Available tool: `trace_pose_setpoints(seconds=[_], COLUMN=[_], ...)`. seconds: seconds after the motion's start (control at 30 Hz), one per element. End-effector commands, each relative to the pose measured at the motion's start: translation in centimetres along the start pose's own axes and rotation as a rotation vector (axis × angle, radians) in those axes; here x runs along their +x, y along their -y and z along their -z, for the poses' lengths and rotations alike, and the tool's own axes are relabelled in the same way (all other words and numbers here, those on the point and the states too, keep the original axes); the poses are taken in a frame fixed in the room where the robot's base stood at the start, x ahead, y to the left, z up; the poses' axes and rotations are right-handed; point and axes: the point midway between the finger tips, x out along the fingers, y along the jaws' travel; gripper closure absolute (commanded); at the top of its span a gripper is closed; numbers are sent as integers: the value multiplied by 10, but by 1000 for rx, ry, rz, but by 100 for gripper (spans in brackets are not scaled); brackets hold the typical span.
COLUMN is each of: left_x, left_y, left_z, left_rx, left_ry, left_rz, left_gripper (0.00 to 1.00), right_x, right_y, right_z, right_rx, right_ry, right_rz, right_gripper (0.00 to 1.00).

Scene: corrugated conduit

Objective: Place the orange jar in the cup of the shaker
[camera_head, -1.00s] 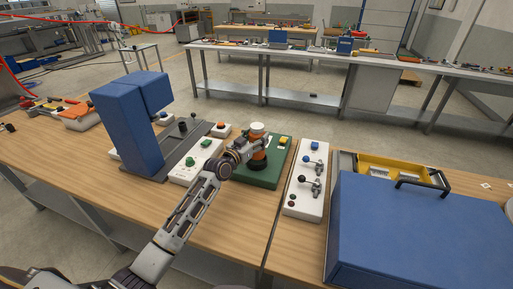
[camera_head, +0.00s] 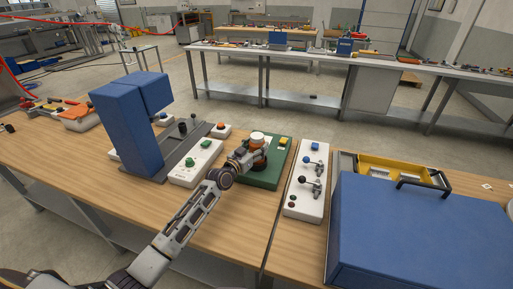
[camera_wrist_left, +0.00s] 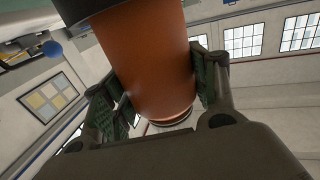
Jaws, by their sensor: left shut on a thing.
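The orange jar (camera_head: 259,146) with a white lid stands upright over the green shaker (camera_head: 272,177) in the head view. My left gripper (camera_head: 251,156) is shut around the jar's side. In the left wrist view the jar (camera_wrist_left: 150,62) fills the middle between the two finger pads. At the top of that view a dark rim (camera_wrist_left: 88,8), seemingly the shaker's cup, meets the jar's lower end. The gripper and jar hide most of the cup in the head view, so I cannot tell how deep the jar sits. My right gripper is not in view.
A large blue case (camera_head: 415,235) and a yellow tray (camera_head: 385,172) are farther right.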

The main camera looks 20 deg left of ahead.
Motion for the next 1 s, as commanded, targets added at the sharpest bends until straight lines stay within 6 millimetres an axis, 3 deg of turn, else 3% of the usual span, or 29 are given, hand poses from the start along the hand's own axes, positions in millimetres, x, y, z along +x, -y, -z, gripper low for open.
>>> trace_pose_setpoints(seconds=[0.4, 0.43, 0.57, 1.0], left_x=[0, 0, 0, 0], left_y=[0, 0, 0, 0], left_z=[-2, -3, -2, -1], left_rx=[1, 0, 0, 0], left_ry=[-3, 0, 0, 0], left_rz=[0, 0, 0, 0], left_gripper=[81, 38, 21, 20], right_x=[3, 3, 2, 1], right_y=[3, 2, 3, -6], right_z=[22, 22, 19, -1], right_rx=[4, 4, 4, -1], right_ry=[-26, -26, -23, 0], right_rz=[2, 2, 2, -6], right_gripper=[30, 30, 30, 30])
